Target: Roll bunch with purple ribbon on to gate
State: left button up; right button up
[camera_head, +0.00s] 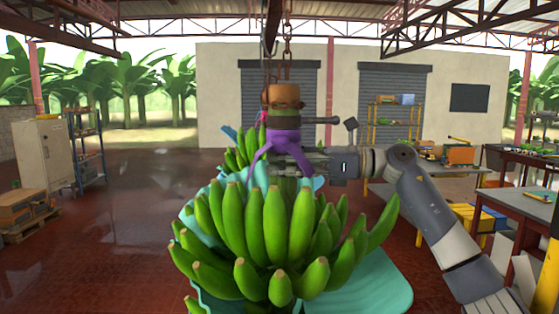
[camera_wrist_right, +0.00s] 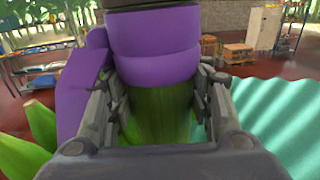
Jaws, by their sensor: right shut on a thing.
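A large bunch of green bananas (camera_head: 270,225) hangs in the centre of the head view from a brown stem end (camera_head: 283,97) on a chain and hook (camera_head: 287,50). A purple ribbon (camera_head: 281,143) is tied around the stem below the brown part. My right gripper (camera_head: 300,160) reaches in from the right and is shut on the green stem (camera_wrist_right: 165,115) just under the ribbon. In the right wrist view the ribbon (camera_wrist_right: 152,45) sits directly above the fingers, with the stem between them. My left gripper is not in view. The gate is not identifiable.
Teal sheeting (camera_head: 365,290) hangs around and below the bunch. Another bunch (camera_head: 243,150) hangs behind it. Workbenches (camera_head: 520,205) stand at the right, a cabinet (camera_head: 43,153) and pallet crates (camera_head: 25,208) at the left. The red floor (camera_head: 120,225) at left is open.

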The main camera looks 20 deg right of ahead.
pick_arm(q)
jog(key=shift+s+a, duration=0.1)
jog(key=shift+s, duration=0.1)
pick_arm(e)
jog(key=shift+f, duration=0.45)
jog(key=shift+s+r, duration=0.1)
jog(key=shift+s, duration=0.15)
jog(key=o, duration=1.3)
jog(key=shift+o, duration=1)
jog(key=shift+w, duration=0.1)
jog(key=shift+w+d, duration=0.1)
jog(key=shift+w, duration=0.05)
jog(key=shift+r, duration=0.25)
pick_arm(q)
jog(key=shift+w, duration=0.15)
